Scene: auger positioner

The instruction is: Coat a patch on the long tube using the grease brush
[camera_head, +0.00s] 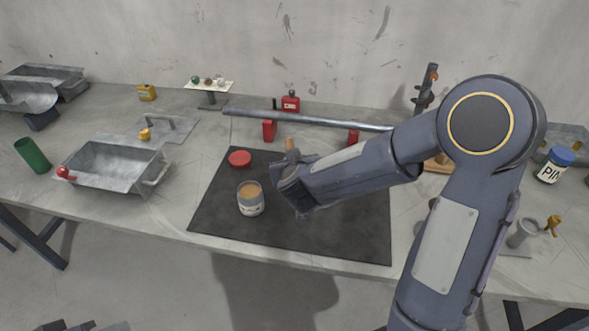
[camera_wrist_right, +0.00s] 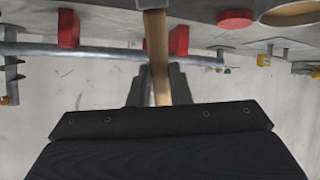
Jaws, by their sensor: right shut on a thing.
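The long tube (camera_head: 300,119) is a grey pipe lying on two red blocks (camera_head: 269,131) across the back of the table. It also shows in the right wrist view (camera_wrist_right: 100,52). My right gripper (camera_head: 291,160) is over the dark mat, in front of the tube. It is shut on the wooden handle of the grease brush (camera_wrist_right: 157,50); a bit of handle (camera_head: 289,145) shows in the head view. The bristles are hidden. An open can (camera_head: 251,207) with tan grease stands left of the gripper. Dark parts at the bottom left edge may be my left gripper (camera_head: 85,327), mostly cut off.
A red lid (camera_head: 239,158) lies on the black mat (camera_head: 340,235). A metal tray (camera_head: 118,168) and green cup (camera_head: 33,155) are at left. A red bottle (camera_head: 290,101) stands behind the tube. A blue-lidded jar (camera_head: 556,164) is at right. The mat's front is clear.

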